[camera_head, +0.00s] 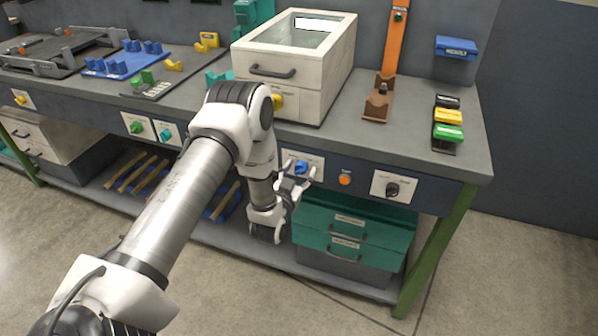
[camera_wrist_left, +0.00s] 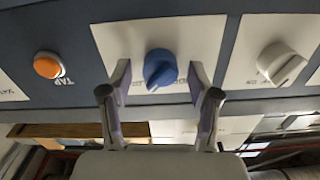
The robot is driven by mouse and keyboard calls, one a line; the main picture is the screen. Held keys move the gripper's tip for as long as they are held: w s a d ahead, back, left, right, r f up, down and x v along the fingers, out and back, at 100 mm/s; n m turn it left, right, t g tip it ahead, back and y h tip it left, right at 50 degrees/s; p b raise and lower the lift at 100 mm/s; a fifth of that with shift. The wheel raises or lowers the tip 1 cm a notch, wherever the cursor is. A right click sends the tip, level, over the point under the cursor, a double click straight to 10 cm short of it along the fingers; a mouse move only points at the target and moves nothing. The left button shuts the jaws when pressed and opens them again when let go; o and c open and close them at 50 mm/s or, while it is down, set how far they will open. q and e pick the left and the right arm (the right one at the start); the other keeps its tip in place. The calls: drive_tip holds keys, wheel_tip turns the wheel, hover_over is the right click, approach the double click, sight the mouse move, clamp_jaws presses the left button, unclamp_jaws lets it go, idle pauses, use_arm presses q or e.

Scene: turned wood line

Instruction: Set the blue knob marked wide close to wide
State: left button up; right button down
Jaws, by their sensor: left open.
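The blue knob (camera_head: 301,168) sits on a white plate on the bench's dark front panel. It also shows in the left wrist view (camera_wrist_left: 160,68), above the centre, with small labels on its plate that I cannot read. My left gripper (camera_head: 295,184) is in front of the knob; in the wrist view its open fingers (camera_wrist_left: 161,88) stand one on each side of the knob, with a gap to it on both sides. The fingers partly cover the plate's lettering. My right gripper is not in view.
An orange button (camera_head: 345,178) and a black knob (camera_head: 392,188) are to the right on the panel. A pale knob (camera_wrist_left: 284,63) is beside the blue one in the wrist view. Green drawers (camera_head: 352,235) stand below. A white box (camera_head: 292,62) stands on the bench above.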

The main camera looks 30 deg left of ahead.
use_arm(q)
drive_tip(key=c, duration=1.1)
drive_tip(key=shift+c, duration=0.2)
drive_tip(key=shift+n, duration=0.3)
drive_tip(key=n+b, duration=0.2)
drive_tip(key=n, duration=0.2)
drive_tip(key=shift+a+f+b, duration=0.1)
drive_tip(key=shift+f+b, duration=0.05)
drive_tip(key=shift+b, duration=0.25)
drive_tip(key=n+b, duration=0.3)
drive_tip(key=n, duration=0.1)
drive_tip(key=shift+n, duration=0.4)
drive_tip(key=n+b, duration=0.3)
drive_tip(key=n, duration=0.1)
drive_tip(key=shift+a+f+n, duration=0.1)
drive_tip(key=shift+n, duration=0.2)
drive_tip(key=shift+n+b, duration=1.65)
drive_tip(key=shift+n, duration=0.35)
